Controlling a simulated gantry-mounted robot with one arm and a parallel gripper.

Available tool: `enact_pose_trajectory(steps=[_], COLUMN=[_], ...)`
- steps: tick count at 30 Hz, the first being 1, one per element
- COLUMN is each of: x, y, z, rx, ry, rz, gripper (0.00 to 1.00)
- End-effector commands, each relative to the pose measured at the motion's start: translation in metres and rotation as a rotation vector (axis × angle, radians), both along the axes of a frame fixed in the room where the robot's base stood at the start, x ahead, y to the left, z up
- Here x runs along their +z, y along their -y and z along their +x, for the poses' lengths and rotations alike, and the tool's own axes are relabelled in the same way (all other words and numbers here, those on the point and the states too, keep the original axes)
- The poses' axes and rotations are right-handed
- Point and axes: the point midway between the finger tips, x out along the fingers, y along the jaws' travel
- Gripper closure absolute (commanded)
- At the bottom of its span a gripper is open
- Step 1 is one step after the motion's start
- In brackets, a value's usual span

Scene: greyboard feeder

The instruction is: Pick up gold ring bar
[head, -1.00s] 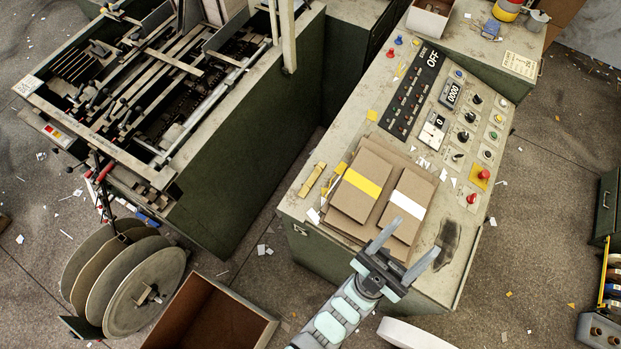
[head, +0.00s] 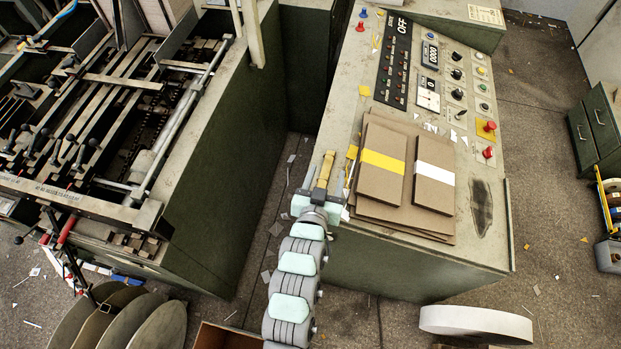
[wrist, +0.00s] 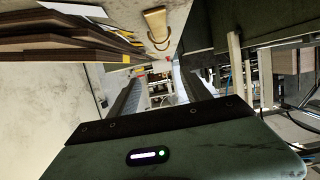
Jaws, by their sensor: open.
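The gold ring bar (head: 324,170) is a short yellowish bar at the left edge of the control console's top, beside the stacked brown boards. In the wrist view the bar (wrist: 155,26) shows near the top, with a thin ring-like loop at its lower end. My gripper (head: 320,197) is just below the bar's near end in the head view, partly overlapping it. In the wrist view my open gripper (wrist: 164,72) shows two grey fingers apart, with nothing held between them. The bar appears beyond the fingertips; contact cannot be told.
The brown boards (head: 437,216), with yellow and white bands, lie right of the bar. The console (head: 475,262) carries knobs and buttons. A green machine (head: 222,165) stands left across a narrow floor gap. A white round object (head: 476,322) lies low right.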

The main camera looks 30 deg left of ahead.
Motion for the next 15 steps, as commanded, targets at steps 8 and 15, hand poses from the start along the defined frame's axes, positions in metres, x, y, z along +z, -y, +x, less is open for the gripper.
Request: enact_pose_trajectory(steps=[8,15], x=[-0.025,-0.035], y=[-0.003,-0.01], z=[-0.005,0.023], rx=[-0.007,-0.007], ry=[-0.087,-0.084], rz=[-0.024,-0.025], gripper=[0.44,0.44])
